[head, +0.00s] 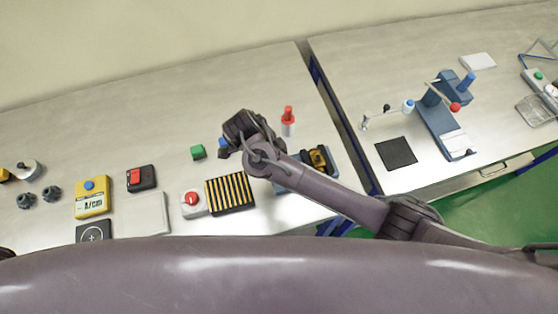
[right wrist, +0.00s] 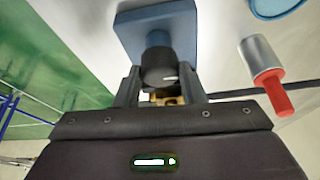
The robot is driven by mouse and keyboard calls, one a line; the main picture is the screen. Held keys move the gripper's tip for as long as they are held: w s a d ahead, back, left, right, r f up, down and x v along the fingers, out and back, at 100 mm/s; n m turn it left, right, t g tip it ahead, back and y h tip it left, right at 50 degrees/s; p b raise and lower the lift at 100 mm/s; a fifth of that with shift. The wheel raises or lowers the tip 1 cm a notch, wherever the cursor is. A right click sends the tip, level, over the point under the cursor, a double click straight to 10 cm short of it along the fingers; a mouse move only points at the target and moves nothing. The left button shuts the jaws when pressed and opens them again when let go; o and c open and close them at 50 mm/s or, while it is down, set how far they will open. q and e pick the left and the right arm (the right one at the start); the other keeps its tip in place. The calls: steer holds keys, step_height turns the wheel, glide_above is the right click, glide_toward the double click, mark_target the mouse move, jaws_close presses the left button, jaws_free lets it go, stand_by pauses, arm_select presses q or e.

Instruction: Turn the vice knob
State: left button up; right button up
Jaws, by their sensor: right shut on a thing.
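In the right wrist view, the vice's black round knob (right wrist: 158,66) with a white mark sits on a blue shaft in front of the blue vice body (right wrist: 160,22). My right gripper (right wrist: 160,78) has its two fingers on either side of the knob and is shut on it. Some brass-coloured metal shows between the fingers, below the knob. In the head view, part of the vice (head: 318,158), blue with black and yellow, shows beside my right arm. That arm hides the rest, and I cannot make out the knob there. My left gripper is not in view.
A gap separates the two tables.

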steer(key=shift+w, duration=0.1)
stand_by(0.4)
steer(key=o, duration=1)
steer(key=shift+d, duration=0.1)
